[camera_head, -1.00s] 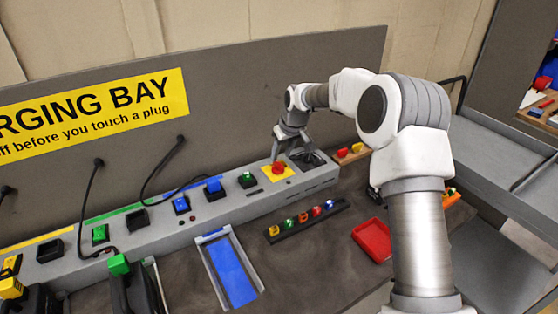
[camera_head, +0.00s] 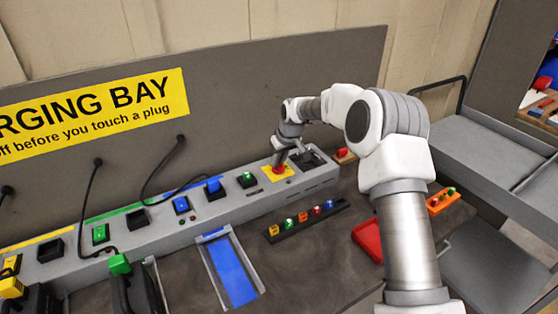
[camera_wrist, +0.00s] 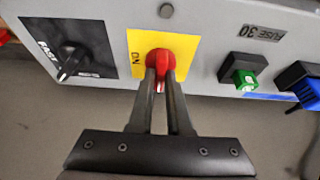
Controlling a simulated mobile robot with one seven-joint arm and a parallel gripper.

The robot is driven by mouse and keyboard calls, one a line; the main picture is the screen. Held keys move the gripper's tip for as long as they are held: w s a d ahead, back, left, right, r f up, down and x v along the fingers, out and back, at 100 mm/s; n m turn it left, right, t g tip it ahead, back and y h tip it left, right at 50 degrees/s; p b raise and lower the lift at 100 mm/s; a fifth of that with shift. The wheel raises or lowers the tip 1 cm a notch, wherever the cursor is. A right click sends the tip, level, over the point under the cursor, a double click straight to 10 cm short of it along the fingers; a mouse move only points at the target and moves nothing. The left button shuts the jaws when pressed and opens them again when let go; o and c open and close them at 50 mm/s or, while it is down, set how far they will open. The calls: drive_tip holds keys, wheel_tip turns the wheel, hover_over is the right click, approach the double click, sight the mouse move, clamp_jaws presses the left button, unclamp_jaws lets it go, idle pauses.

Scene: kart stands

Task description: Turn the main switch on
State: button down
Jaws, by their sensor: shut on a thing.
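The main switch is a red rotary knob (camera_wrist: 158,62) on a yellow plate (camera_wrist: 183,45) marked "ON", set in the grey charging console. My gripper (camera_wrist: 160,82) is shut on the knob, one finger on each side of its grip. A white mark on the knob points toward my gripper in the wrist view. In the head view, my gripper (camera_head: 281,163) reaches down onto the yellow plate (camera_head: 290,172) and partly hides the red knob.
Left of the switch in the head view are a green plug (camera_head: 247,176) and a blue plug (camera_head: 213,185). A black dial panel (camera_wrist: 70,46) sits beside the yellow plate. A rack of coloured fuses (camera_head: 303,216) and a red tray (camera_head: 368,240) lie in front.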

drive_tip(key=shift+m, duration=0.3)
drive_tip(key=m+b, duration=0.1)
drive_tip(key=m+h+b, duration=0.1)
drive_tip(key=m, duration=0.1)
drive_tip(key=shift+a+m+t+h, duration=0.2)
drive_tip(key=shift+m+t+h, duration=0.1)
drive_tip(key=m+h, duration=0.1)
drive_tip(key=m, duration=0.3)
drive_tip(key=shift+a+m+h+b, duration=0.1)
drive_tip(key=shift+m+h+b, duration=0.2)
drive_tip(key=shift+h+b, duration=0.1)
drive_tip(key=m+h, duration=0.1)
drive_tip(key=m, duration=0.1)
drive_tip(key=m+p, duration=0.1)
drive_tip(key=m, duration=0.1)
drive_tip(key=shift+a+r+m+h, duration=0.1)
drive_tip(key=shift+m+h, duration=0.2)
drive_tip(key=shift+h, duration=0.1)
drive_tip(key=shift+w+m+g+h+p, duration=0.1)
drive_tip(key=shift+m+g+h+p, duration=0.3)
drive_tip(key=shift+m+p, duration=0.5)
drive_tip(key=shift+m+g+h+p, duration=0.2)
drive_tip(key=shift+m+g+p, duration=0.3)
drive_tip(key=shift+m, duration=0.8)
drive_tip(key=c, duration=0.9)
unclamp_jaws()
drive_tip(key=shift+o, duration=0.2)
